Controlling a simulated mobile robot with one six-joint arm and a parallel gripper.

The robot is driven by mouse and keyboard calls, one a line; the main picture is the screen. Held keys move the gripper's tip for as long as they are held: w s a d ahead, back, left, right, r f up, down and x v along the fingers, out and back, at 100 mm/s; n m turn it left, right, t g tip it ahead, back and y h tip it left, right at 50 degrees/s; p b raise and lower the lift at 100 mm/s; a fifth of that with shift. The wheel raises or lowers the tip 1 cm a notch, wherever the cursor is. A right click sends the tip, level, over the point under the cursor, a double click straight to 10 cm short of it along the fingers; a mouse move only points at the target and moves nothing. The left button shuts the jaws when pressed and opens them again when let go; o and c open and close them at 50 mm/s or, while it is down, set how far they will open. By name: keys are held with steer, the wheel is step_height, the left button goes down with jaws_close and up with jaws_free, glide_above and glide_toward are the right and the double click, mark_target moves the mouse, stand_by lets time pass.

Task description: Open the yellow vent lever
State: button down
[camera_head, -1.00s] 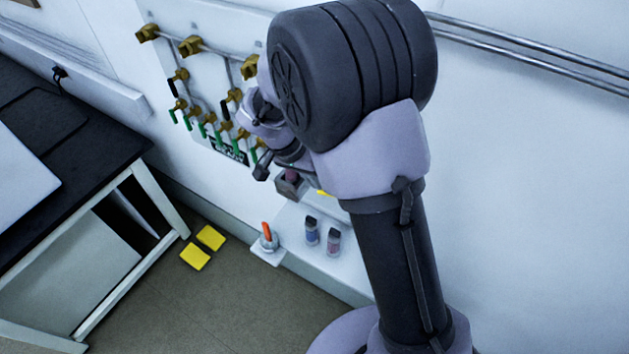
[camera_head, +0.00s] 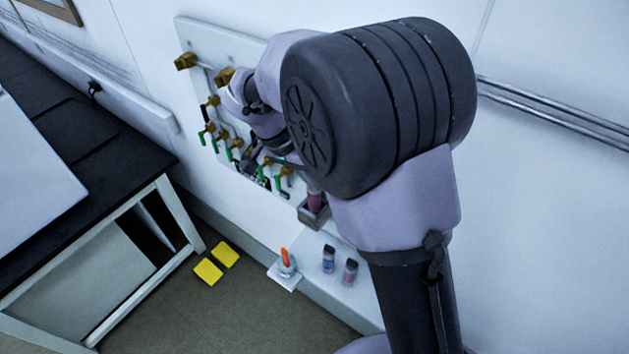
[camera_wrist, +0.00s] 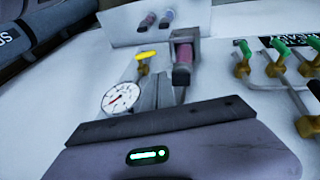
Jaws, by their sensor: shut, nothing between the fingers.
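The yellow vent lever (camera_wrist: 147,55) shows in the wrist view on a brass valve body (camera_wrist: 144,70), just above a round white gauge (camera_wrist: 120,98). The lever lies roughly sideways in the picture. My gripper (camera_wrist: 160,78) is shut and empty. Its fingers point toward the valve area, with their tips a little below and right of the lever in the picture. I cannot tell how far apart they are in depth. In the head view my arm hides the lever and most of my gripper.
A pink vial (camera_wrist: 184,52) stands in a bracket right beside the lever. Green-handled valves (camera_wrist: 280,47) sit on the panel to the right. In the head view two vials (camera_head: 328,259) and an orange-handled item (camera_head: 286,263) stand on the low ledge. A black-topped bench (camera_head: 110,160) is at left.

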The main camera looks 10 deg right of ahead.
steer(key=s+a+f+n+t+h+b, duration=0.1)
steer(key=s+a+f+t+h+b, duration=0.2)
steer(key=s+h+b, duration=0.15)
steer(key=s+f+b+x, duration=0.1)
steer(key=x, duration=1.1)
steer(key=shift+s+f+n+t+b, duration=0.25)
steer(key=shift+s+n+t+b, duration=0.05)
steer(key=shift+t, duration=0.1)
